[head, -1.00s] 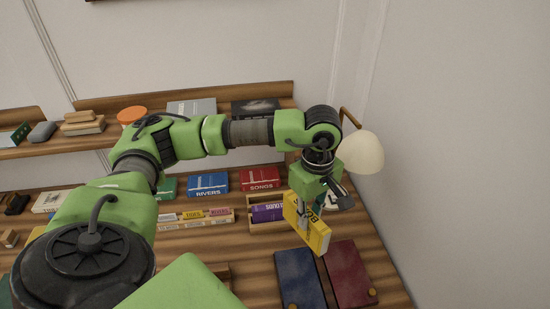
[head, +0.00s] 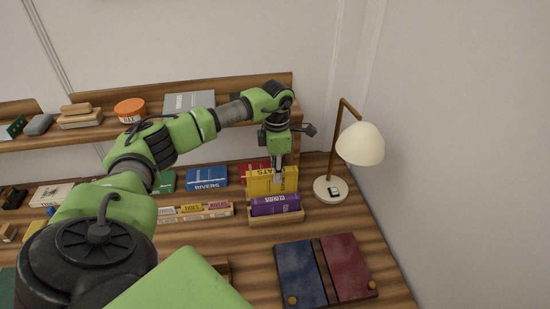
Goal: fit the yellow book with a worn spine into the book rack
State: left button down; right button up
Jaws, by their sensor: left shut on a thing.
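The yellow book (head: 262,184) is upright in the head view, behind the purple book (head: 275,205). My left gripper (head: 278,178) comes down from above and is shut on the yellow book. The wooden book rack (head: 277,218) stands on the desk and holds the purple book at its front. The yellow book's lower part is hidden behind the purple book, so I cannot tell whether it touches the rack's floor. My right gripper is not in view.
A lamp (head: 361,144) with a cream shade stands right of the rack. A blue book (head: 206,178) and a red book (head: 253,167) lie behind. A low tray of small books (head: 204,213) is to the left. Blue and red panels (head: 301,273) lie in front.

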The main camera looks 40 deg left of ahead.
pick_arm(q)
jog(key=w+a+f+b, duration=0.1)
jog(key=f+b, duration=0.2)
jog(key=w+a+f+b, duration=0.1)
jog(key=f+b, duration=0.2)
jog(key=w+a+f+b, duration=0.2)
jog(key=f+b, duration=0.1)
jog(key=shift+f, duration=0.15)
jog(key=shift+s, duration=0.1)
jog(key=c, duration=1.9)
grip_release()
jog(key=shift+f, duration=0.1)
